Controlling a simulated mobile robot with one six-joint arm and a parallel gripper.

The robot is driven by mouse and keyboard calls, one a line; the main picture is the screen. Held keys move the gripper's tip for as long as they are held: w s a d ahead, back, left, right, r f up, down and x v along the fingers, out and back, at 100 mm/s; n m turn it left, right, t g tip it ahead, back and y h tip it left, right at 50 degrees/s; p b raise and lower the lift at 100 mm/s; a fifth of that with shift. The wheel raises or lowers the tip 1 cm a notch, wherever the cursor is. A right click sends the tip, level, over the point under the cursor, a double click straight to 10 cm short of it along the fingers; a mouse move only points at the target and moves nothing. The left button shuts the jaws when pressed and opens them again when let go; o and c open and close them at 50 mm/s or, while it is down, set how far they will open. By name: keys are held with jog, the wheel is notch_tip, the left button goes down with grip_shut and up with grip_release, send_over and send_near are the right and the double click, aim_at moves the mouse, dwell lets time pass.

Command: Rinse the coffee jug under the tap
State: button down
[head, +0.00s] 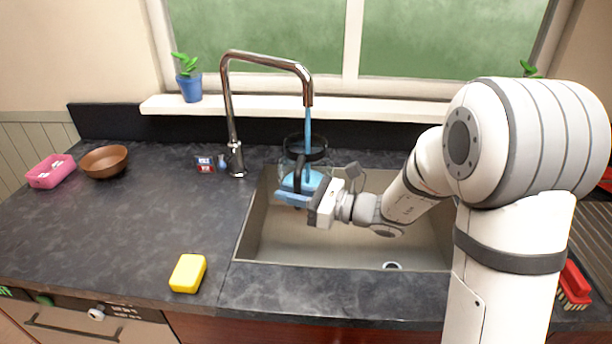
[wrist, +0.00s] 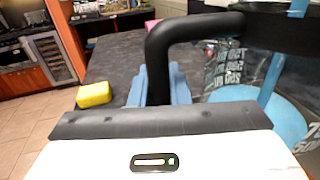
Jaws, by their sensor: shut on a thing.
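The coffee jug (head: 313,150) is a clear glass jug with a black rim and black handle. It is held upright over the sink (head: 330,245), under the tap (head: 265,58). Blue water runs from the spout into it, and blue water lies in its lower part. My gripper (head: 297,195) has its blue fingers shut on the handle. In the wrist view the jug's glass (wrist: 240,75) with white markings is on the right, and the black handle (wrist: 165,45) passes between the blue fingers of my gripper (wrist: 160,85). The jug's far side is partly hidden.
A yellow sponge (head: 188,273) lies on the counter left of the sink. A brown bowl (head: 104,161) and a pink box (head: 51,171) stand at the far left. A potted plant (head: 190,88) is on the windowsill. A red brush (head: 574,285) is at the right.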

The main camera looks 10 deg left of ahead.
jog(key=s+a+b, duration=0.1)
jog(key=s+a, duration=0.1)
jog(key=s, duration=0.5)
jog(key=shift+s+a, duration=0.25)
jog(key=shift+a, duration=0.15)
jog(key=shift+r, duration=0.15)
dwell(1.2)
jog(key=s+a+r+p, duration=0.1)
jog(key=s+r+p, duration=0.1)
jog(key=s+r, duration=0.2)
jog(key=shift+s+a, duration=0.35)
jog(key=shift+f, duration=0.1)
dwell(0.6)
